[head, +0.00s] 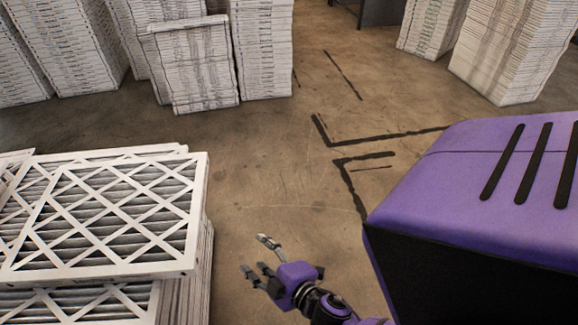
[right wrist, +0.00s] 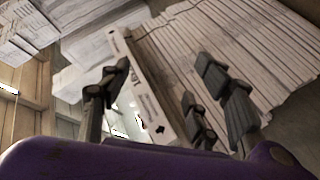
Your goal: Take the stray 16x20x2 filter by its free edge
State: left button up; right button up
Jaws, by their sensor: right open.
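The stray filter (head: 146,182), a white-framed panel with a diamond lattice over grey pleats, lies flat and askew on top of the filter stack (head: 186,296) at the left. Its right edge sticks out towards my right gripper. My right gripper (head: 256,256) is open and empty, to the right of the stack and apart from it in the head view. In the right wrist view a printed white filter edge (right wrist: 146,90) with a black arrow shows between the open fingers (right wrist: 150,95); I cannot tell how deep it lies. My left gripper is not in view.
Tall stacks of white filters (head: 264,50) stand at the back left, with a leaning one (head: 193,65) in front. More stacks (head: 512,45) stand at the back right. The concrete floor (head: 270,150) between them is clear, with dark tape marks (head: 375,138).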

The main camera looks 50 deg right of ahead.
aim_at(192, 208)
jog(key=w+a+n+t+y+b, duration=0.1)
jog(key=w+n+b, duration=0.1)
jog(key=w+n, duration=0.1)
jog(key=w+a+r+n+t+y+b, duration=0.1)
jog(key=w+a+n+b, duration=0.1)
jog(key=w, duration=0.4)
jog(key=w+a+r+n+t+b, duration=0.1)
jog(key=w+n+b, duration=0.2)
jog(key=w, duration=0.2)
jog(key=shift+w+a+r+n+t+y, duration=0.2)
jog(key=shift+a+n+t+y, duration=0.1)
jog(key=shift+n+y, duration=0.1)
jog(key=w, duration=0.4)
jog(key=w+r, duration=0.1)
jog(key=w, duration=0.2)
jog(key=shift+w+a+p, duration=0.1)
jog(key=shift+a+p, duration=0.05)
jog(key=shift+p, duration=0.25)
jog(key=shift+w+f, duration=0.1)
jog(key=shift+w, duration=0.35)
jog(key=c, duration=0.8)
grip_shut()
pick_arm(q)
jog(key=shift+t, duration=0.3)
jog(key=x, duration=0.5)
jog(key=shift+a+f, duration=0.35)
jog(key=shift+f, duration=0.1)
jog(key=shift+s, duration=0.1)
